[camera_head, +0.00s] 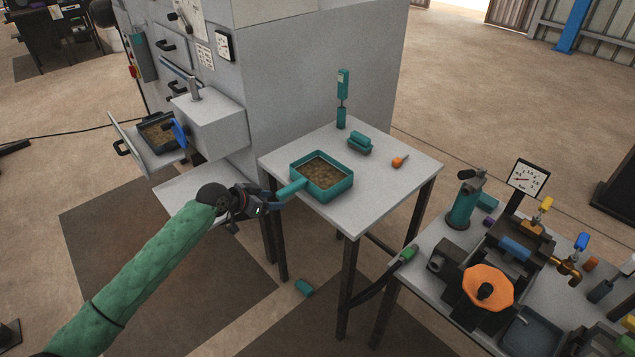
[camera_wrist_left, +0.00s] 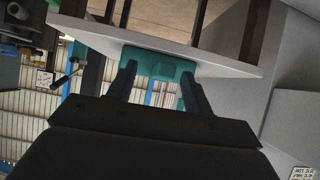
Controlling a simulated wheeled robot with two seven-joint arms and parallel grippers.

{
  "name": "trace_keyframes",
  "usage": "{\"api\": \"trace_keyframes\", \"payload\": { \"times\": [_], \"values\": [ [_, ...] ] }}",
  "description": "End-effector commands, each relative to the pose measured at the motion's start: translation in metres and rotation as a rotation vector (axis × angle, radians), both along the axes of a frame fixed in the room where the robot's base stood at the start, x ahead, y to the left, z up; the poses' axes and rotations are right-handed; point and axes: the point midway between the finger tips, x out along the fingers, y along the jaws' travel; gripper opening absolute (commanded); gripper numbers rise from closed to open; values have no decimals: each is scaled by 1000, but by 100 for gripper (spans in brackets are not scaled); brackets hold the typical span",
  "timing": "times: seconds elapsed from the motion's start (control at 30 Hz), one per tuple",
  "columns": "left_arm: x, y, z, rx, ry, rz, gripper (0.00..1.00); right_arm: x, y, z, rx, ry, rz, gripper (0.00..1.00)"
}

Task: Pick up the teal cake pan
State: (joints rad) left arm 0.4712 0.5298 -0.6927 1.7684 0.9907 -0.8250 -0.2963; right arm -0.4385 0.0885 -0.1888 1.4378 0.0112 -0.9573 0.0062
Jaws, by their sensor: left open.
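The teal cake pan (camera_head: 345,190) is square, holds a brown crumbly filling, and sits upright near the left edge of the small grey table (camera_head: 375,200). In the left wrist view, the teal pan (camera_wrist_left: 155,63) shows at the table edge, ahead of and partly between the open fingers of the left gripper (camera_wrist_left: 158,72). I cannot tell whether they touch it. My right gripper is not in view.
A grey machine (camera_head: 310,80) rises behind the table. An open drawer holds another pan (camera_head: 157,133). A cluttered bench (camera_head: 430,285) is at right.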

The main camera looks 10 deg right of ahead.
Motion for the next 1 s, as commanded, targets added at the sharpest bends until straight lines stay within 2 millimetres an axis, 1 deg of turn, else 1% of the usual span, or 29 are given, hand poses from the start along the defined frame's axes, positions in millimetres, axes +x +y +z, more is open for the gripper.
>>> {"api": "trace_keyframes", "payload": {
  "times": [0.2, 0.4, 0.53, 0.7, 0.9, 1.0],
  "values": [
    [11, -4, 13, -80, -77, -4, 51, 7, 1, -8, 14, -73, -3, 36],
    [19, -7, 23, -130, -127, 0, 51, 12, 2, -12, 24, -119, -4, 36],
    [24, -15, 21, -136, -133, 0, 51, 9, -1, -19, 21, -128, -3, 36],
    [32, -27, 14, -135, -132, 0, 51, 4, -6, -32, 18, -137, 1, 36],
    [34, -29, 10, -134, -132, 1, 51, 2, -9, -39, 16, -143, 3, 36],
    [36, -34, 7, -134, -131, 0, 51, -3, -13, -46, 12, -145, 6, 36]
  ]
}}
